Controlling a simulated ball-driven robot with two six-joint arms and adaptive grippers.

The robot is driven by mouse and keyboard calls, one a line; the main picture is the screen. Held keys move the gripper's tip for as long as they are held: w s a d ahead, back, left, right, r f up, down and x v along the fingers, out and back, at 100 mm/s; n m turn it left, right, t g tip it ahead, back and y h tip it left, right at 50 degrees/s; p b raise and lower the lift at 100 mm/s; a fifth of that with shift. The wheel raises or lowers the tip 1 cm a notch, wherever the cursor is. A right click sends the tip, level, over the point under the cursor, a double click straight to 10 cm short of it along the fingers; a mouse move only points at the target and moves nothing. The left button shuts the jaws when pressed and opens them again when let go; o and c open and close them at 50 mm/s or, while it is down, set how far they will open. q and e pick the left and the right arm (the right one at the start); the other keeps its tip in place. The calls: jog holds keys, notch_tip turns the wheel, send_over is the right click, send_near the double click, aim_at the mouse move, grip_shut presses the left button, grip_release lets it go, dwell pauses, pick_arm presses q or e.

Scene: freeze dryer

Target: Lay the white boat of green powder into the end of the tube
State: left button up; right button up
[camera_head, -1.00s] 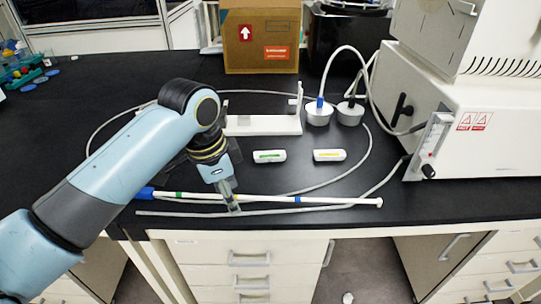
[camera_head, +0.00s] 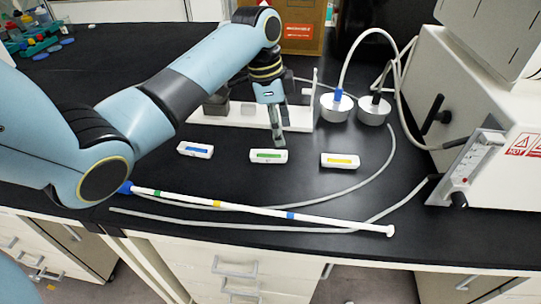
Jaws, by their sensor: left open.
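The white boat of green powder (camera_head: 268,157) lies flat on the black bench, in the middle of a row of three white boats. The long white tube (camera_head: 250,210) with green, yellow and blue bands lies nearer the front edge; its left end is blue and its right end (camera_head: 390,231) is white. My left gripper (camera_head: 277,141) is open, pointing down at the far edge of the green boat. I cannot tell whether it touches the boat. My right gripper is not in view.
The boat with blue powder (camera_head: 195,149) lies to the left and the boat with yellow powder (camera_head: 340,160) to the right. A white stand (camera_head: 298,118) and two grey-capped vessels (camera_head: 336,106) are behind. A thin grey hose (camera_head: 240,224) runs alongside the tube.

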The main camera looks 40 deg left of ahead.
aim_at(286, 156)
pick_arm(q)
jog(key=b+x, duration=0.2)
jog(key=x, duration=0.1)
jog(key=b+x, duration=0.3)
jog(key=b, duration=0.1)
jog(key=shift+w+f, duration=0.1)
jog(key=shift+f, duration=0.45)
jog(key=shift+d+f, duration=0.1)
jog(key=shift+f, duration=0.1)
jog(key=c, duration=0.9)
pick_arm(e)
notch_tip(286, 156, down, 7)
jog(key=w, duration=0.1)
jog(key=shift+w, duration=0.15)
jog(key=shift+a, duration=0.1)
pick_arm(q)
jog(key=p+v, duration=0.4)
jog(key=d+p+v, duration=0.1)
jog(key=p+v, duration=0.1)
jog(key=shift+w+r, duration=0.2)
jog(key=shift+w, duration=0.2)
jog(key=shift+f, duration=0.1)
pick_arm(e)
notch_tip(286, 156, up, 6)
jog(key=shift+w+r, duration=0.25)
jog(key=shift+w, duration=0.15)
